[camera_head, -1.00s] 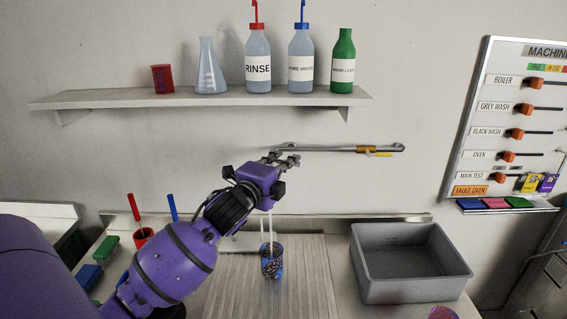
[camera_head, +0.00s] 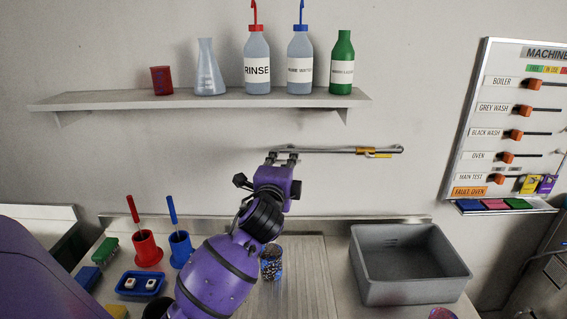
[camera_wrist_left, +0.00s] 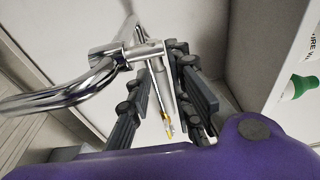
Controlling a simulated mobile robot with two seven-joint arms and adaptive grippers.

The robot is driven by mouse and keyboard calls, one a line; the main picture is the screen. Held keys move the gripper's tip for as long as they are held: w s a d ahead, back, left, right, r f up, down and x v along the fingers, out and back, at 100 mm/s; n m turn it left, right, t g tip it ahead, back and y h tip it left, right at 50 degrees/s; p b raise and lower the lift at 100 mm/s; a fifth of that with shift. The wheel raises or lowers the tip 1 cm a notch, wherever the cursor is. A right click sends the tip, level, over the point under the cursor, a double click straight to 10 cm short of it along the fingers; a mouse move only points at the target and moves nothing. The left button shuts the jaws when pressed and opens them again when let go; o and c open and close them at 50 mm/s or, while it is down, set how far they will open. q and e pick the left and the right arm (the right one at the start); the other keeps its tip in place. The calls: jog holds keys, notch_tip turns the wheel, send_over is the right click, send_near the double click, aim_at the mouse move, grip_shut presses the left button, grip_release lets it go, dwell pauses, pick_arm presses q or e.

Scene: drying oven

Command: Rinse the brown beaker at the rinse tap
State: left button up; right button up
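The metal tap arm (camera_head: 330,151) runs along the wall under the shelf, with a yellow and orange part near its right end. My left gripper (camera_head: 283,158) is at the tap's left end. In the left wrist view its dark fingers (camera_wrist_left: 165,100) stand apart on either side of the metal tap pipe (camera_wrist_left: 160,75); I cannot tell whether they touch it. A speckled blue and brown cup (camera_head: 272,265) stands on the ribbed drainboard, partly hidden by my left arm. I cannot tell whether it is the brown beaker. My right gripper is not in view.
A grey basin (camera_head: 410,265) stands right of the drainboard (camera_head: 305,285). Red (camera_head: 148,250) and blue (camera_head: 180,250) brush holders and a blue tray (camera_head: 140,284) are left. The shelf (camera_head: 200,99) above holds bottles, a flask and a red beaker (camera_head: 161,80). A machine board (camera_head: 515,120) hangs right.

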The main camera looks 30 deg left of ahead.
pick_arm(q)
jog(key=shift+o, duration=0.3)
jog(key=shift+r, duration=0.15)
jog(key=v, duration=1.2)
jog(key=s+f+n+g+h, duration=0.1)
jog(key=s+f+n+g, duration=0.1)
jog(key=s+f, duration=0.35)
jog(key=s+d+f+n+g, duration=0.1)
jog(key=s+f+n+g, duration=0.1)
jog(key=f, duration=0.6)
jog(key=s+f+n+g+h, duration=0.1)
jog(key=s+f+n+g, duration=0.15)
jog(key=f, duration=0.35)
jog(key=s+d+f+n+g+h, duration=0.2)
jog(key=s+d+f+n+g, duration=0.15)
jog(key=s+f, duration=0.55)
jog(key=s+d+f+n+g+h, duration=0.2)
jog(key=s+d+f+n+g, duration=0.25)
jog(key=s, duration=0.95)
jog(key=w+d+f+t, duration=0.2)
jog(key=w+f+t, duration=0.1)
jog(key=f, duration=0.4)
jog(key=w+d+f+m+t+h, duration=0.1)
jog(key=w+d+f+t, duration=0.2)
jog(key=f, duration=0.3)
jog(key=shift+w+d+f+t, duration=0.35)
jog(key=shift+w+f+t, duration=0.05)
jog(key=shift+t, duration=0.05)
jog(key=shift+o, duration=0.3)
